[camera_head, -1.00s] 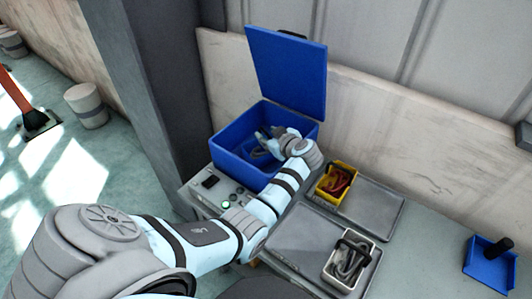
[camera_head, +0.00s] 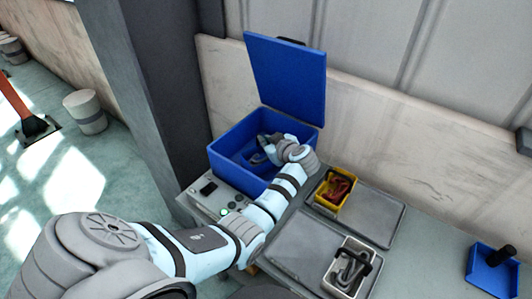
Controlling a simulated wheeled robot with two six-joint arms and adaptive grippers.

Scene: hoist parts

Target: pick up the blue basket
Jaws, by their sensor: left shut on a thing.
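A small blue basket (camera_head: 482,275) with an upright black handle sits at the right of the worktop. A larger blue box (camera_head: 232,165) with its lid (camera_head: 285,80) raised stands at the back left of the worktop. My left arm reaches across to this box, and my left gripper (camera_head: 264,150) is down inside its opening, far from the small basket. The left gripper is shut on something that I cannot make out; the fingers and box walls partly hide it. My right gripper is not in view.
A yellow basket (camera_head: 324,203) with reddish parts and a white basket (camera_head: 337,285) with grey metal parts stand on flat grey panels (camera_head: 375,217). A control panel with buttons (camera_head: 222,201) is in front of the box. A pillar (camera_head: 140,90) rises at the left. The worktop between the panels and small basket is clear.

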